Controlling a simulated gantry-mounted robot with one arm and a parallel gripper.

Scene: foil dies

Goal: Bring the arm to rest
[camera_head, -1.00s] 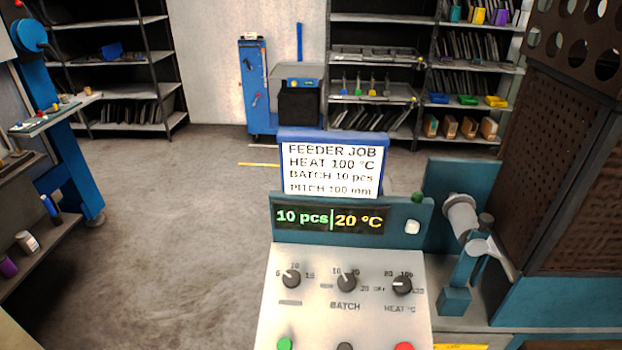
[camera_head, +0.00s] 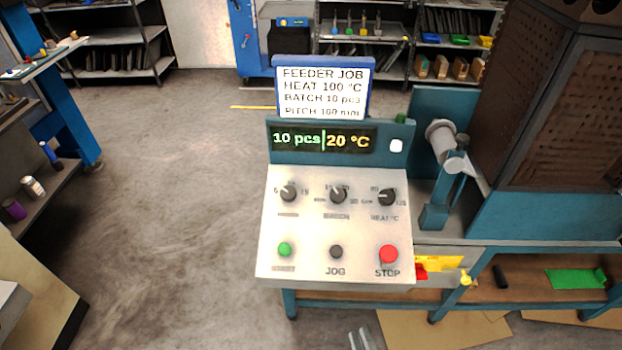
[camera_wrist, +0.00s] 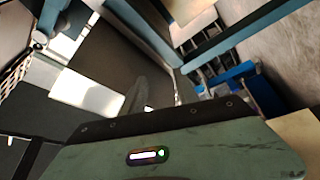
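Two small light grey prongs show at the bottom edge of the head view, below the control panel (camera_head: 350,225). They look like the tips of my gripper (camera_head: 362,339), but too little shows to tell whether it is open or shut. No object is seen held. In the wrist view a broad grey-green plate with a small lit indicator fills the bottom, and I cannot make out both fingers. The panel has three knobs, a green button (camera_head: 285,249), a dark JOG button (camera_head: 336,252) and a red STOP button (camera_head: 388,254). Its display (camera_head: 324,140) reads 10 pcs and 20 °C.
A job sign (camera_head: 324,92) above the display reads HEAT 100 °C, BATCH 10 pcs, PITCH 100 mm. A teal machine with a brown perforated housing (camera_head: 540,100) stands at right. Shelves line the back and left. The floor (camera_head: 170,200) left of the panel is clear.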

